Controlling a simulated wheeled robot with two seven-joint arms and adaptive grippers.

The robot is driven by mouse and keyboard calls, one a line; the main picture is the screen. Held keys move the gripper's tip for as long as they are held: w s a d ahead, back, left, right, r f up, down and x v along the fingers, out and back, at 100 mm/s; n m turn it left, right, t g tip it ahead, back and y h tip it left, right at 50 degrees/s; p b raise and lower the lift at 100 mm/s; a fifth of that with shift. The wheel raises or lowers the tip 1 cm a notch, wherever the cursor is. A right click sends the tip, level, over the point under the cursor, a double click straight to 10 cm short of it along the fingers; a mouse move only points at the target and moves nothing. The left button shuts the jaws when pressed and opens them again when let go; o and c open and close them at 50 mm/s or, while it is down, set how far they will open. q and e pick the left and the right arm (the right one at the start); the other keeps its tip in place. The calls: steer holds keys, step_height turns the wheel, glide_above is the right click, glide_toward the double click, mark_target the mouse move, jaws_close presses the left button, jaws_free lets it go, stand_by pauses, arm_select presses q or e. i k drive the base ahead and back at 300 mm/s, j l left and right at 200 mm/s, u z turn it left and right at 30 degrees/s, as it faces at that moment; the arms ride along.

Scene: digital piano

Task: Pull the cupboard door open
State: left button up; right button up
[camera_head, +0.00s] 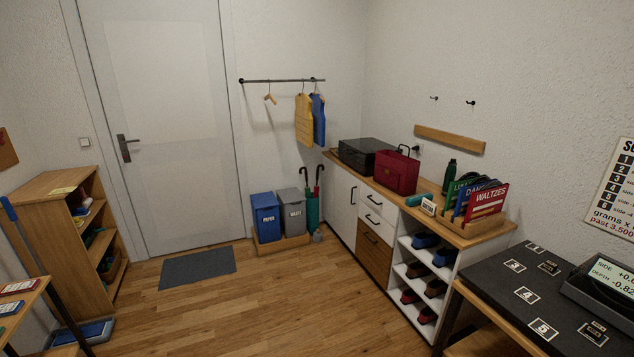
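The cupboard (478,241) is a long white unit with a wooden top against the right wall. Its white cupboard door (342,212) is at the far left end and looks shut. A dark upright handle (353,195) is near the door's right edge. Two white drawers (372,201) and a wood-fronted drawer (373,252) are to the right of the door. Open shelves with several shoes follow further right. Neither of my grippers shows in the camera_head view.
Blue and grey bins (266,217) stand on a wooden base left of the cupboard, with umbrellas (313,195) beside them. A dark mat (198,267) lies before the room door. A table (490,275) is at the right front. The floor before the cupboard is clear.

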mark_target(347, 192)
steer(key=i+z, duration=0.35)
steer(key=i, duration=1.4)
steer(key=i+j+z, duration=0.1)
steer(key=i, duration=0.35)
steer(key=i+j+z, duration=0.1)
steer(key=i, duration=0.3)
steer(key=i+j+z, duration=0.1)
steer(key=i+z, duration=0.25)
steer(key=i+j+z, duration=0.2)
steer(key=z, duration=0.15)
steer(key=i+j+z, duration=0.4)
steer(key=k+l, duration=0.05)
steer(key=l, duration=0.05)
